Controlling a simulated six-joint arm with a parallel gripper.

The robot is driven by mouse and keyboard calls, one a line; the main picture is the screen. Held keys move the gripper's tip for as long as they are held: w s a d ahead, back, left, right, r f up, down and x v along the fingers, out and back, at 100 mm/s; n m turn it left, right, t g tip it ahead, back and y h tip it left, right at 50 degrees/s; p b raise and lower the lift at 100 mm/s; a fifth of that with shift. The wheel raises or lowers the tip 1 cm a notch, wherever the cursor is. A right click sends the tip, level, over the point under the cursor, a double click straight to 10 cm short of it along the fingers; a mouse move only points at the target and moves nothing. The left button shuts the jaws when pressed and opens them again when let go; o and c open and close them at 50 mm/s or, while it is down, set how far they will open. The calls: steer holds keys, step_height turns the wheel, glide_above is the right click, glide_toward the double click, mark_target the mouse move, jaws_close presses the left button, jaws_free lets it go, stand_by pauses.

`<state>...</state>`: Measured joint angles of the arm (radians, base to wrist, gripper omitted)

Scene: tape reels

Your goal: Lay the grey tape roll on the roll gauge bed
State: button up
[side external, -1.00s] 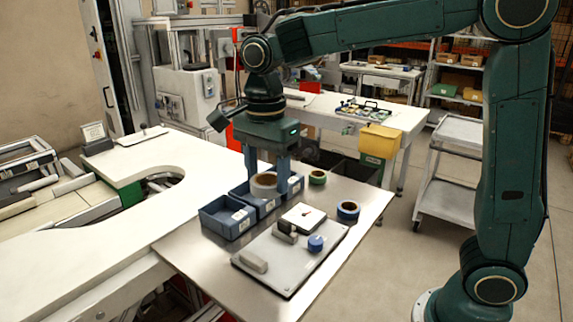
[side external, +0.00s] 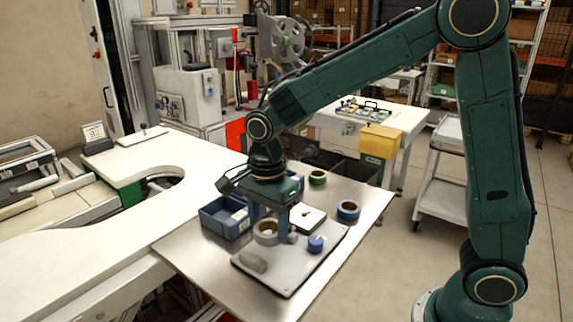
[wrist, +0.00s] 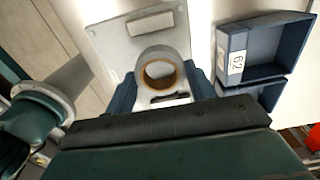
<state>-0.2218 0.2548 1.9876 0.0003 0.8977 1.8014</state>
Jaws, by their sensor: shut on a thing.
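My gripper (side external: 269,222) is shut on the grey tape roll (side external: 265,239), a ring with a brown inner core. In the wrist view the roll (wrist: 142,66) sits between my two blue fingers, its hole facing the camera. The roll gauge bed (side external: 283,275) is a flat grey plate with a light block at its near left end, a white square pad and a blue knob. The roll is over the left part of the bed, near the light block. I cannot tell whether it touches the plate. My fingers hide part of the bed behind.
Blue bins (side external: 222,218) stand just left of my gripper; one shows a label in the wrist view (wrist: 237,55). A blue tape roll (side external: 348,210) lies right of the bed and a green roll (side external: 317,177) behind. The steel table's front left (side external: 205,255) is clear.

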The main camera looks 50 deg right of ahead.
mark_target(270, 251)
steer(key=shift+f, duration=1.8)
steer(key=shift+f, duration=0.1)
steer(key=o, duration=1)
steer(key=shift+c, duration=0.2)
step_height(270, 251, up, 12)
steer(key=shift+s, duration=0.1)
